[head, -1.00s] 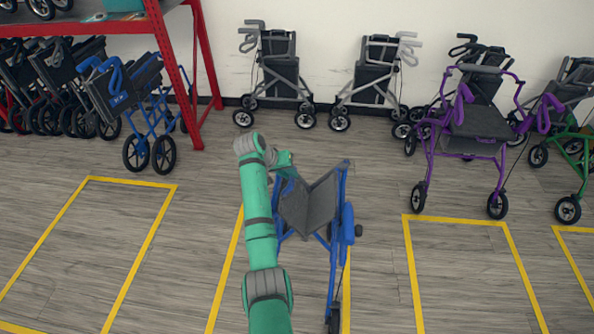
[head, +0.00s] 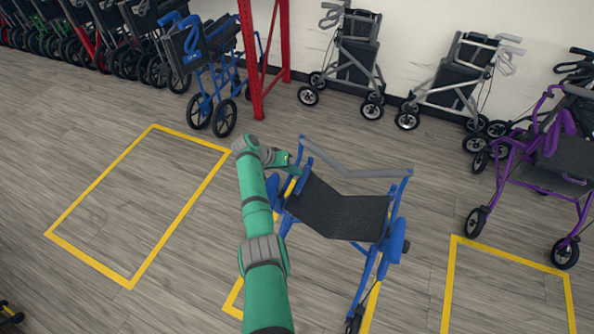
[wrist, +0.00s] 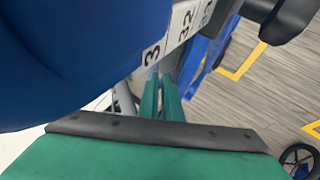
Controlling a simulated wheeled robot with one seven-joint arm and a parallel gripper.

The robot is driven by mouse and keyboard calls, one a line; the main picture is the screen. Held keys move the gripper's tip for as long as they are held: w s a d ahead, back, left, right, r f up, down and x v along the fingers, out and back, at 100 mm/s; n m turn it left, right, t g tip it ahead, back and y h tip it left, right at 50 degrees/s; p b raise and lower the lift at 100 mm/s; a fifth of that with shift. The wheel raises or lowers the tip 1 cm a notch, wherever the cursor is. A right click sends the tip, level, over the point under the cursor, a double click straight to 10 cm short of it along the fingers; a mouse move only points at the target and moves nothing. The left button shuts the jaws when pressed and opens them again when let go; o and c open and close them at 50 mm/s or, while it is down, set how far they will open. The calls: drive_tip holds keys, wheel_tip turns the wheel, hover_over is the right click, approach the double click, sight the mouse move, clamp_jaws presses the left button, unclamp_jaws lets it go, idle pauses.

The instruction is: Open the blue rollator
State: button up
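The blue rollator (head: 392,225) stands on the floor in front of me in the head view. Its dark seat (head: 335,207) is spread wide but still sags between the blue side frames, with a grey bar across the back. My gripper (head: 290,160) is at the upper part of its left side frame. In the wrist view, the two green fingers (wrist: 162,98) are close together beside a large blue surface and a white numbered strip (wrist: 182,30). What lies between the fingertips is hidden, so I cannot tell whether they grip the frame.
Another blue rollator (head: 205,85) stands folded beside a red rack post (head: 248,60). Grey rollators (head: 355,55) line the wall, and a purple rollator (head: 560,165) stands at right. Yellow-outlined bays (head: 90,262) mark the floor. The left bay is empty.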

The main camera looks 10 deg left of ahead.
drive_tip(key=shift+o, duration=0.8)
drive_tip(key=shift+s+d+f+g, duration=0.2)
drive_tip(key=shift+s+d+f, duration=0.2)
drive_tip(key=shift+s+f, duration=0.15)
drive_tip(key=shift+s+d+f+g, duration=0.2)
drive_tip(key=shift+s+d+f, duration=0.15)
drive_tip(key=shift+s+f, duration=0.2)
drive_tip(key=shift+w+a+r+t, duration=0.3)
drive_tip(key=shift+w+a+r, duration=0.25)
drive_tip(key=shift+a+r, duration=0.1)
drive_tip(key=shift+o, duration=0.5)
drive_tip(key=shift+d, duration=0.1)
drive_tip(key=w+a+f+v, duration=0.1)
drive_tip(key=a+v, duration=0.1)
drive_tip(key=v, duration=1.1)
drive_tip(key=shift+w+a, duration=0.1)
drive_tip(key=shift+a, duration=0.05)
